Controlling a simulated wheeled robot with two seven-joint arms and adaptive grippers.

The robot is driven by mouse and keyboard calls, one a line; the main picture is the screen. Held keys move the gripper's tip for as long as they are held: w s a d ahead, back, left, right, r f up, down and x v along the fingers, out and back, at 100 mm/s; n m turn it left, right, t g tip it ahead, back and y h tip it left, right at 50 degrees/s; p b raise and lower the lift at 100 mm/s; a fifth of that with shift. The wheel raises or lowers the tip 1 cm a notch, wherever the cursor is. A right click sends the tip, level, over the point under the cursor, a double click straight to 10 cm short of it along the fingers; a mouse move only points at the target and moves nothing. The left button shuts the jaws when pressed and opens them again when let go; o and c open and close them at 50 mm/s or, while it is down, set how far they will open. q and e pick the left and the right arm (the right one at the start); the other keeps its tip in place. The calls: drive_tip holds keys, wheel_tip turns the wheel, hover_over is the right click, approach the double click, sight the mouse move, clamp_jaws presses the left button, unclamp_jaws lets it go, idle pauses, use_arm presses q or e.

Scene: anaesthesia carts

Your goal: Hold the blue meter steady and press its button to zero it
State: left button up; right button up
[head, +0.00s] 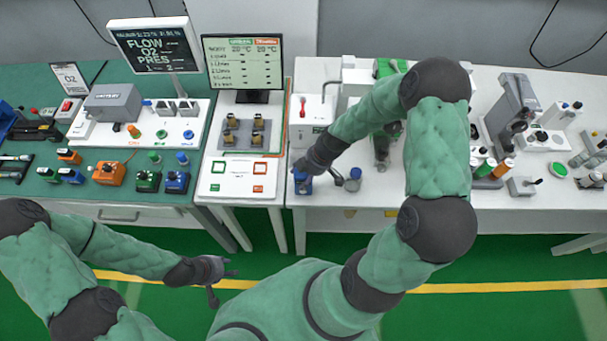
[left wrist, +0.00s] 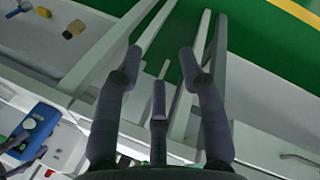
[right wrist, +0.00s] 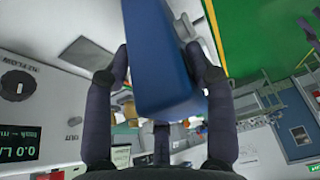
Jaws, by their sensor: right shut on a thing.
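The blue meter (head: 303,186) is held at the front edge of the white bench in the head view. My right gripper (head: 310,170) is shut on it; in the right wrist view the blue body (right wrist: 155,70) stands between the two fingers. In the left wrist view a blue box with a pale round part (left wrist: 36,122), apparently this meter, shows at the left edge beside dark fingers. I cannot make out its button clearly. My left gripper (head: 215,280) is in front of the benches, over the floor, apart from the meter. Its fingers (left wrist: 162,65) are spread and empty.
A white board with green and red squares (head: 238,180) lies left of the meter. Orange, green and blue devices (head: 176,182) stand on the green bench. A small round item (head: 352,184) is right of my right gripper. Open floor (head: 500,315) lies in front.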

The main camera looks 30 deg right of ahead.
idle(0.3)
use_arm(q)
drive_tip(key=c, duration=0.8)
drive_tip(key=shift+w+d+f+m, duration=0.15)
drive_tip(key=shift+w+m, duration=0.15)
drive_tip(key=shift+m, duration=0.2)
clamp_jaws()
drive_tip(key=w+d+m+t+h, duration=0.5)
drive_tip(key=d+m, duration=0.4)
drive_tip(key=m, duration=0.8)
drive_tip(key=s+d+r+m+h, duration=0.2)
drive_tip(key=d+r+m+h, duration=0.1)
drive_tip(key=m, duration=0.6)
drive_tip(key=s+d+r+m+g+h, duration=0.1)
drive_tip(key=s+d+r+m+h, duration=0.2)
drive_tip(key=m, duration=0.6)
drive_tip(key=d+r+h, duration=0.1)
drive_tip(key=d+h, duration=0.1)
drive_tip(key=shift+d+r+h, duration=0.2)
drive_tip(key=shift+d+h, duration=0.15)
drive_tip(key=shift+h, duration=0.05)
